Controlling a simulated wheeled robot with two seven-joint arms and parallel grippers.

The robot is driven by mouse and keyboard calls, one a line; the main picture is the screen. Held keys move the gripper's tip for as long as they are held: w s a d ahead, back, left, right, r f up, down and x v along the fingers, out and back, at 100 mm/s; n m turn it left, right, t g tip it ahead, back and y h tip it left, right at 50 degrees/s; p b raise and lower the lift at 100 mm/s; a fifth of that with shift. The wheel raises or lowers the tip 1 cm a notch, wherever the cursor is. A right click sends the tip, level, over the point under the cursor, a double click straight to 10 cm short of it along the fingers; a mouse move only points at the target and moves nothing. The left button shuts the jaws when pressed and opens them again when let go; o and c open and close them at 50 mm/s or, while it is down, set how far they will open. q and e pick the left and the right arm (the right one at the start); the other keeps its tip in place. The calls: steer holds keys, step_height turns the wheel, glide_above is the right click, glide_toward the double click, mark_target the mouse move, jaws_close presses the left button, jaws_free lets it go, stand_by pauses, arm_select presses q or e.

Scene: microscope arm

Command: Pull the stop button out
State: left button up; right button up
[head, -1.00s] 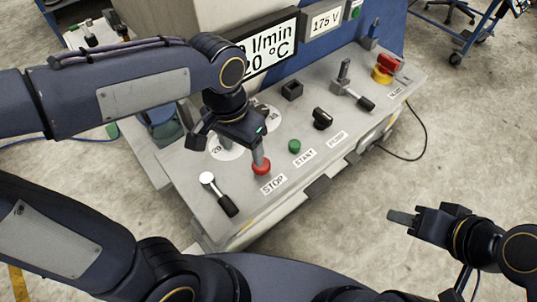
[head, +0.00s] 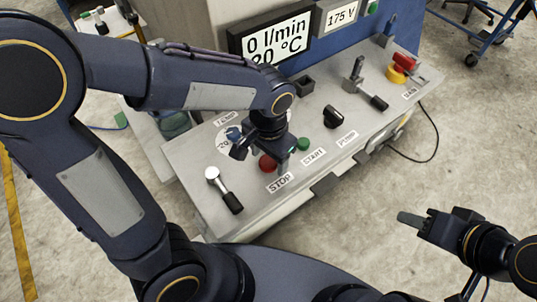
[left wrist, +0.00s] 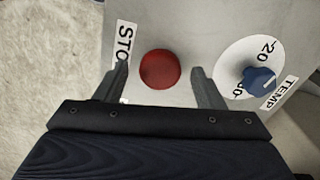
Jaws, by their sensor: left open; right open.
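The red stop button (head: 267,163) sits on the sloped grey panel (head: 190,153) beside the STOP label (head: 279,183). My left gripper (head: 262,155) is open above it in the head view and partly covers it. In the left wrist view the round red button (left wrist: 160,69) lies between and ahead of the two open fingers of my left gripper (left wrist: 160,90). No contact with the button shows. My right gripper (head: 410,219) is at the lower right, away from the panel; its finger gap is hard to see.
A blue TEMP knob (left wrist: 259,80) is close to one finger. A green START button (head: 303,144), a black PUMP knob (head: 333,116), a lever (head: 356,75), a red-and-yellow switch (head: 402,66) and a black-handled lever (head: 225,192) are also on the panel. Open floor lies right.

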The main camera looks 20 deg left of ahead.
mark_target(268, 161)
arm_select(q)
jaws_close()
steer(key=shift+r+p, duration=0.75)
steer(key=shift+r, duration=0.2)
steer(key=shift+f, duration=0.15)
jaws_free()
step_height(268, 161, up, 8)
steer(key=shift+f, duration=0.1)
stand_by(0.5)
